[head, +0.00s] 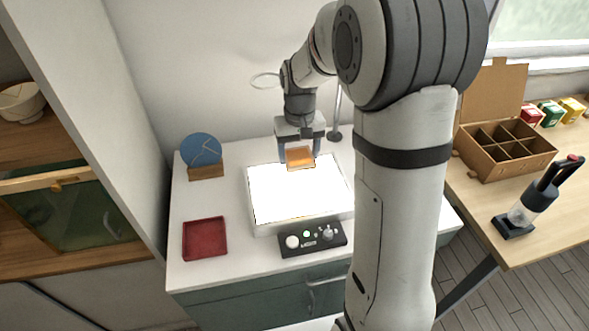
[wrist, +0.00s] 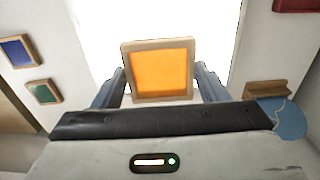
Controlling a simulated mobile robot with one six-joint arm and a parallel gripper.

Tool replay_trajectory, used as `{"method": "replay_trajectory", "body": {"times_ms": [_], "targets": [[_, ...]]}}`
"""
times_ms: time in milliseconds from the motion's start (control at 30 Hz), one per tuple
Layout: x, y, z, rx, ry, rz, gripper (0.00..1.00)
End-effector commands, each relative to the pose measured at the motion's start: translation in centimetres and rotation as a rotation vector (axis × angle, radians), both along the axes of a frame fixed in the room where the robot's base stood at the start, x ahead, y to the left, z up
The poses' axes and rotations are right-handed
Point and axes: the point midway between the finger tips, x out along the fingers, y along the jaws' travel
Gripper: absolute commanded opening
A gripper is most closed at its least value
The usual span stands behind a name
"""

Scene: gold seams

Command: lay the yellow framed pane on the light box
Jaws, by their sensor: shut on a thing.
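The yellow framed pane (head: 300,158) looks orange inside a light wooden frame. It also shows in the wrist view (wrist: 160,70), upright between the fingers. My gripper (head: 300,153) is shut on it, one finger at each side edge; the fingers show in the wrist view (wrist: 162,86) too. The light box (head: 290,200) is a lit white slab on the white cabinet top. The pane is over its far edge in the head view, and against its bright surface (wrist: 105,30) in the wrist view. I cannot tell whether they touch.
A blue disc (head: 201,149) stands in a wooden holder (head: 207,172) left of the light box. A red tray (head: 205,238) and a black control panel (head: 313,239) are nearer. Blue (wrist: 18,50) and green (wrist: 43,92) framed panes show in the wrist view.

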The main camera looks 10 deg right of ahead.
Motion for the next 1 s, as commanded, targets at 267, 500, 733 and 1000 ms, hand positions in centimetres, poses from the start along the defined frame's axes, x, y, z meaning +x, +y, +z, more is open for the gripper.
{"method": "replay_trajectory", "body": {"times_ms": [267,500,733,1000], "targets": [[-0.1,0.0,-4.2,0.000,0.005,-0.001,0.42],[0.0,-0.1,-6.5,0.000,0.001,-0.002,0.42],[-0.1,-0.1,-9.5,0.000,0.004,-0.003,0.42],[0.0,-0.2,-10.0,0.000,0.000,-0.004,0.42]]}}
